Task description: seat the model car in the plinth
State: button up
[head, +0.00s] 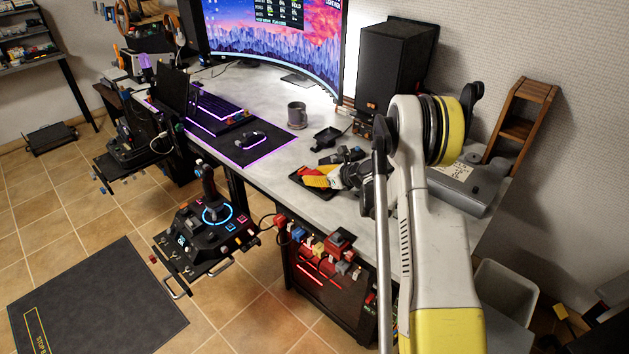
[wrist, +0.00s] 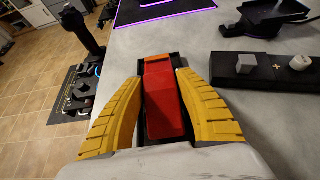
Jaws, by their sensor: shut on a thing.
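The red model car (wrist: 165,105) is between the two yellow fingers of my gripper (wrist: 162,85) in the wrist view, its long side running away from me. My gripper (head: 318,177) is shut on it; in the head view only a bit of red (head: 308,169) shows beside the yellow fingers. A black shallow tray (head: 318,195) lies under the car and fingers near the desk's front edge; its dark rim shows around the car in the wrist view. I cannot tell whether the car touches its floor. I cannot tell for sure which black piece is the plinth.
A black bar (wrist: 228,64) with a grey block and a pale knob lies just right of my gripper. A black stand (head: 326,138) and a grey mug (head: 297,114) are farther back. The joystick panel (head: 205,230) stands off the desk's front. Bare desk separates these.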

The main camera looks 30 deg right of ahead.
jog(key=shift+f, duration=0.1)
jog(key=shift+f, duration=0.15)
jog(key=o, duration=1.2)
